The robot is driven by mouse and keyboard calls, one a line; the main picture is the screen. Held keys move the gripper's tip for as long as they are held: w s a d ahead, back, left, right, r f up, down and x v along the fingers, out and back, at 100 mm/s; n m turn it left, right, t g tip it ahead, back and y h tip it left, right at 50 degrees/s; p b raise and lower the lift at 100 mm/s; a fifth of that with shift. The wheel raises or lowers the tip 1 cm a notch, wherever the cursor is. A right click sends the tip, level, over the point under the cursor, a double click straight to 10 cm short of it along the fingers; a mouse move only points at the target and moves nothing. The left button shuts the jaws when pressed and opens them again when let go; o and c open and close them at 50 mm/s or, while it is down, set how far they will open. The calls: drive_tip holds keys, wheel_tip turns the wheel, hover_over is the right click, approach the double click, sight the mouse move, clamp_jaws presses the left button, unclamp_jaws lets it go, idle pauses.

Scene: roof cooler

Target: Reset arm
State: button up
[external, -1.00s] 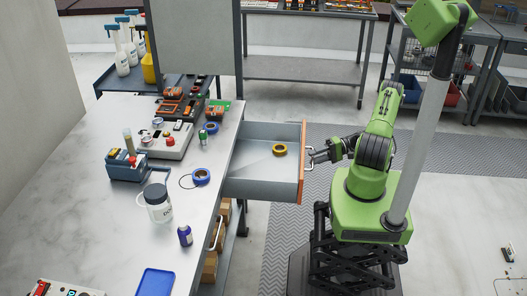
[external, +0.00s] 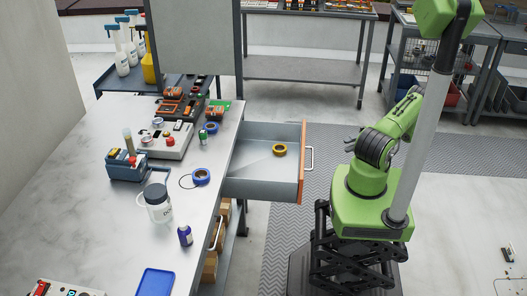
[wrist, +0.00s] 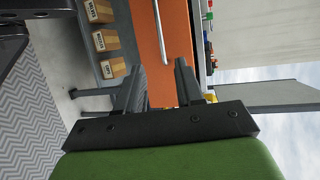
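My gripper (external: 351,142) is folded back close to my arm, to the right of the open drawer (external: 262,188) and apart from its handle (external: 309,159). In the wrist view my gripper (wrist: 160,80) has its two fingers spread with nothing between them. Beyond the fingers are the drawer's orange front (wrist: 152,40) and its metal handle (wrist: 161,20). The drawer is pulled out from the workbench (external: 95,215), and a yellow tape roll (external: 279,150) lies in it.
The bench holds a white jar (external: 158,203), a blue bottle (external: 185,236), a blue tape roll (external: 201,176) and a blue tray (external: 156,283). Small boxes (wrist: 106,41) sit under the bench. Floor between drawer and my base is clear.

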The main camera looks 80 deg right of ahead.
drive_tip(key=shift+s+d, duration=0.1)
drive_tip(key=shift+s, duration=0.1)
idle(0.6)
drive_tip(key=w+a+r+n+g+y+p, duration=0.2)
drive_tip(key=w+r+n+g, duration=0.3)
drive_tip(key=w+r+g, duration=0.7)
drive_tip(key=w+a+r+n+g+h+p, duration=0.15)
drive_tip(key=w+a+r+n+h, duration=0.25)
drive_tip(key=w+a+r, duration=0.6)
drive_tip(key=s+a+r+n+t+h+p, duration=0.1)
drive_tip(key=s+a+r+n+t+h, duration=0.1)
drive_tip(key=s+a+r, duration=0.2)
drive_tip(key=s+a+r+n+t+h+p, duration=0.2)
drive_tip(key=a+r, duration=0.4)
drive_tip(key=a, duration=0.5)
drive_tip(key=shift+s+r+n, duration=0.3)
drive_tip(key=shift+s+n, duration=0.4)
drive_tip(key=shift+s, duration=0.35)
